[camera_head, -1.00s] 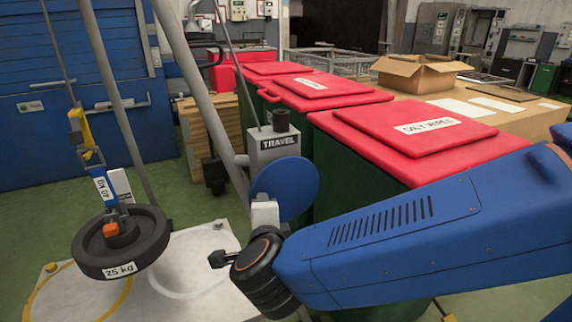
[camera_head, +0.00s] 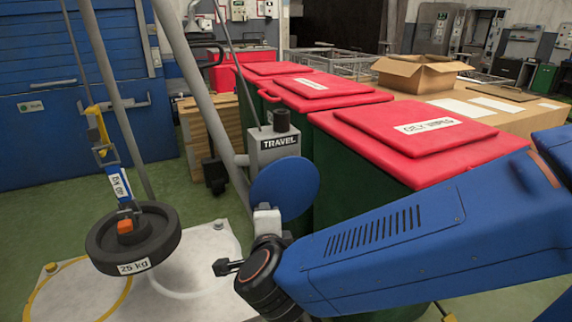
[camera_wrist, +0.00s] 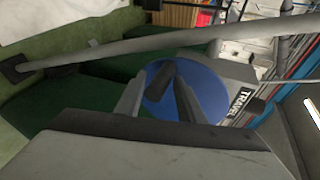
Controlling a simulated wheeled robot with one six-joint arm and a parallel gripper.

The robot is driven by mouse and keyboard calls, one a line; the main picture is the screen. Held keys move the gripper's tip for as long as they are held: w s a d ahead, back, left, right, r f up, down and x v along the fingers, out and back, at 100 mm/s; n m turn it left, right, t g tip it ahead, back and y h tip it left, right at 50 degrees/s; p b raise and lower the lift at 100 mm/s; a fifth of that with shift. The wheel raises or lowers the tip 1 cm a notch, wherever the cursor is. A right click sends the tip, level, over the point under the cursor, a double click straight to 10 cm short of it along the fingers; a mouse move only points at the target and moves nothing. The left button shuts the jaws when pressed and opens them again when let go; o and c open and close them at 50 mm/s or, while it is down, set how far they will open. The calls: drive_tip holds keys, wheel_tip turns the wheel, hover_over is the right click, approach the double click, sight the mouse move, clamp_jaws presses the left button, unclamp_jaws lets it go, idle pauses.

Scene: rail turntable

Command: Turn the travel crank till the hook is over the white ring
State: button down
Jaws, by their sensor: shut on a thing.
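The blue crank disc (camera_head: 285,188) is on the grey TRAVEL box (camera_head: 272,143). My gripper (camera_wrist: 158,92) is shut on the dark crank handle (camera_wrist: 165,78) in front of the disc in the wrist view. In the head view my arm hides the handle. The yellow hook block (camera_head: 97,125) hangs at the left with a tagged link and a black 25 kg weight (camera_head: 133,262) below it. The white ring (camera_head: 182,294) is painted on the pale floor plate. The weight appears above its left part and hides some of it.
A yellow ring (camera_head: 126,292) is at the plate's left. Grey slanting frame tubes (camera_head: 205,100) stand between the weight and the TRAVEL box. Red-lidded green bins (camera_head: 420,140) stand behind my arm at the right. A blue shutter (camera_head: 60,130) is at the back left.

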drive_tip(key=shift+d+f, duration=0.2)
drive_tip(key=shift+f, duration=0.15)
idle(0.3)
drive_tip(key=shift+w+d+f, duration=0.15)
drive_tip(key=shift+d+f, duration=0.1)
drive_tip(key=shift+f, duration=0.3)
drive_tip(key=shift+w+d+f, duration=0.15)
drive_tip(key=shift+d+f, duration=0.1)
drive_tip(key=shift+f, duration=0.25)
drive_tip(key=c, duration=1.4)
unclamp_jaws()
drive_tip(key=shift+o, duration=0.2)
